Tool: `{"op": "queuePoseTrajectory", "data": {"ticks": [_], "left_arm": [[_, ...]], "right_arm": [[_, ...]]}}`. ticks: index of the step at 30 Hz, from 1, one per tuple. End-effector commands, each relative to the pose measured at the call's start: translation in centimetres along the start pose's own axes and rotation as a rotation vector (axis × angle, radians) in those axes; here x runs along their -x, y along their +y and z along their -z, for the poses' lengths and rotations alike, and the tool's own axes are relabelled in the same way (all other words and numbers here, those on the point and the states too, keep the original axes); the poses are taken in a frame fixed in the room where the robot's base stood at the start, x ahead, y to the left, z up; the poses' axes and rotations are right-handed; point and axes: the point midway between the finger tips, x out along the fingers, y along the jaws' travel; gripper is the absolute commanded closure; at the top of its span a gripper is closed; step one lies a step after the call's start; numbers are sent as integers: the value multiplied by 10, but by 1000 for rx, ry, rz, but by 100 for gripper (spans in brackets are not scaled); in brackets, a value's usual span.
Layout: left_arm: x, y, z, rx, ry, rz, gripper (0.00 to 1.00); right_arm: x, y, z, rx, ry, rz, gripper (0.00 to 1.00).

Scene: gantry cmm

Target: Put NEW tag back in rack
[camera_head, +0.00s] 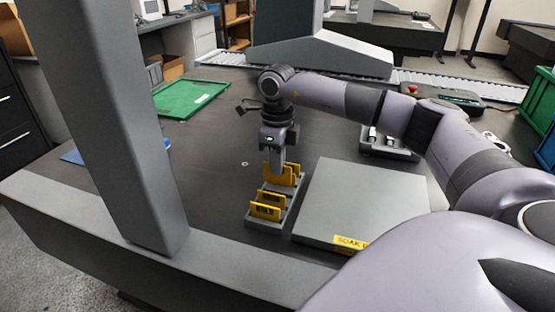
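A grey tag rack (285,213) stands on the dark table near the middle of the picture. Yellow tags stand upright in it: one group at the near end (266,207) and another at the far end (284,179). The near tags carry dark lettering too small to read, so I cannot tell which tag is NEW. My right gripper (279,168) points straight down at the far end of the rack, with its fingers among or against the yellow tags there. Whether they grip a tag is unclear. My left gripper is not in view.
A flat grey plate with a yellow "SOAK" label (351,243) lies right of the rack. A green tray (187,100) lies at the back left. A thick grey gantry column (115,125) rises at the left. A small grey holder (388,144) sits behind the plate. Table left of the rack is clear.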

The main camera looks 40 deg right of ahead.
Motion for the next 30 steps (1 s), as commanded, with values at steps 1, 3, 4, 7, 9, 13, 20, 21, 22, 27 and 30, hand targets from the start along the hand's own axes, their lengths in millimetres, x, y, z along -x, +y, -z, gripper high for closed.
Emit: {"op": "queuePoseTrajectory", "data": {"ticks": [1, 3, 4, 7, 9, 13, 20, 21, 22, 27, 30], "left_arm": [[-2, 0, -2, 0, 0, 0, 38], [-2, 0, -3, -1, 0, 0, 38], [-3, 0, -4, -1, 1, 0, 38], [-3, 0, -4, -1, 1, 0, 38], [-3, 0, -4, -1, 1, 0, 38], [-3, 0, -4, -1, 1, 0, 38], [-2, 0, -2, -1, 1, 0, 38], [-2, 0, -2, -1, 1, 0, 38], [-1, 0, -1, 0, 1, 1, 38], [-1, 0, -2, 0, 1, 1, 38], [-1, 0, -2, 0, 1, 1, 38]], "right_arm": [[-4, 0, 0, 0, 0, 0, 100], [-8, 0, 0, 0, 0, 0, 100], [-9, 0, 0, 0, 0, 0, 100], [-11, 0, 0, 0, 0, 0, 100], [-11, 0, -1, 0, 0, 0, 100], [-11, 0, -1, 0, 0, 0, 100], [-11, 0, 0, 0, 1, 0, 100], [-11, 0, 0, 0, 1, 0, 100], [-12, 0, 0, 0, 1, -1, 100], [-13, 0, 0, 0, 1, 0, 100], [-13, 0, 0, 0, 0, 0, 100]]}}
